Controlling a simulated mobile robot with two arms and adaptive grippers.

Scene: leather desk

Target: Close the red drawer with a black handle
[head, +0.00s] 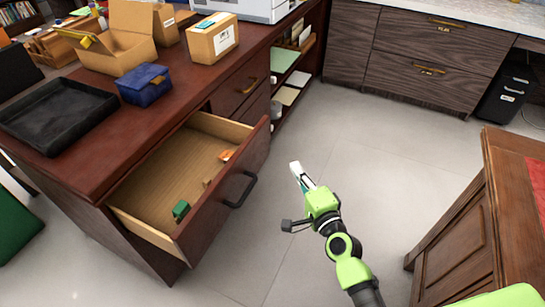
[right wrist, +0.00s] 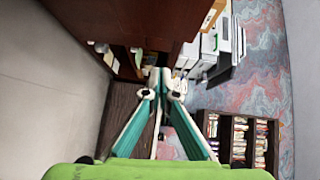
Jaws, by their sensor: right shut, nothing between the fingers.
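The reddish-brown drawer (head: 222,205) is pulled well out of the desk, its black bar handle (head: 240,190) on the front face. Inside lie a green block (head: 181,210) and a small orange item (head: 227,155). My right gripper (head: 296,168) is to the right of the drawer front, apart from the handle, over the floor. In the right wrist view its fingers (right wrist: 161,78) meet at the tips, shut with nothing between them. My left gripper is not in view.
The desk top (head: 180,85) holds a black tray (head: 58,115), a blue box (head: 144,85) and cardboard boxes (head: 212,38). Open shelves (head: 290,75) lie beyond the drawer. A wooden cabinet (head: 470,220) stands at right. The grey floor (head: 380,150) between is clear.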

